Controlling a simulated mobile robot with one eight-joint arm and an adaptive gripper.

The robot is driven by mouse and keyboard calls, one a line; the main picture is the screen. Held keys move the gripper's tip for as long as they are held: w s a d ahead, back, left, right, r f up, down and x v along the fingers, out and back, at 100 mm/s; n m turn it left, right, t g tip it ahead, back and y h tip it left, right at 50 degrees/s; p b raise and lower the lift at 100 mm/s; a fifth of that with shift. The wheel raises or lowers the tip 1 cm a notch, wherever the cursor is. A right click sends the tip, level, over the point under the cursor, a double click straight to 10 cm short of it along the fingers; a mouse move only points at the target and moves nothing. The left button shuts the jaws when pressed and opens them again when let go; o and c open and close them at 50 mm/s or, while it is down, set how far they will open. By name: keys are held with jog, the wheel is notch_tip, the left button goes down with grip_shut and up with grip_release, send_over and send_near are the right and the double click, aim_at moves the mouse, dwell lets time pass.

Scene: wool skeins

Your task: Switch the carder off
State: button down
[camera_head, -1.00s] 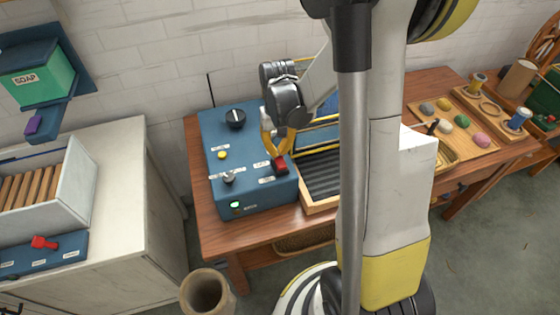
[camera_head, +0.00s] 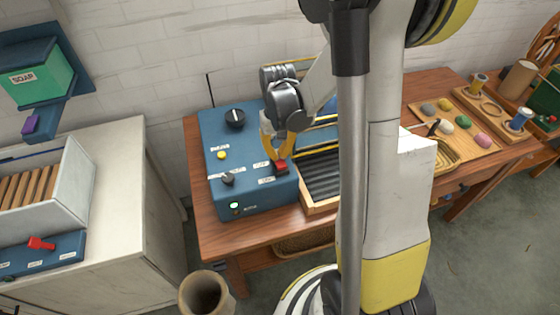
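The carder's blue control box (camera_head: 240,192) sits on the left end of the wooden table. It has a black dial (camera_head: 235,118), a yellow button (camera_head: 221,155), a small dark knob (camera_head: 228,179) and a red switch (camera_head: 281,167). A small green lamp (camera_head: 234,205) glows on its front. My gripper (camera_head: 279,157) points down with its yellow fingertips at the red switch, seemingly touching or just above it. The fingers partly cover the switch. I cannot tell how far apart the fingertips are or whether they grip it.
A ridged black bed in a wooden frame (camera_head: 319,203) lies right of the box. A tray of coloured wool balls (camera_head: 465,143) stands farther right. A brown tube (camera_head: 206,292) stands in front. A white cabinet (camera_head: 150,210) is at left.

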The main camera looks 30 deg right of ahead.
jog(key=shift+f, duration=0.2)
jog(key=shift+r, duration=0.1)
jog(key=shift+r+p, duration=2.35)
jog(key=shift+r, duration=1.15)
jog(key=shift+a+r, duration=0.2)
jog(key=shift+a, duration=0.05)
jog(key=s+a+r+n+t+b, duration=0.3)
jog(key=s+a+r+t+b, duration=0.4)
jog(key=s+a, duration=0.3)
jog(key=a, duration=0.3)
jog(key=shift+s+r+b, duration=0.25)
jog(key=shift+s+b, duration=0.05)
jog(key=shift+s, duration=0.1)
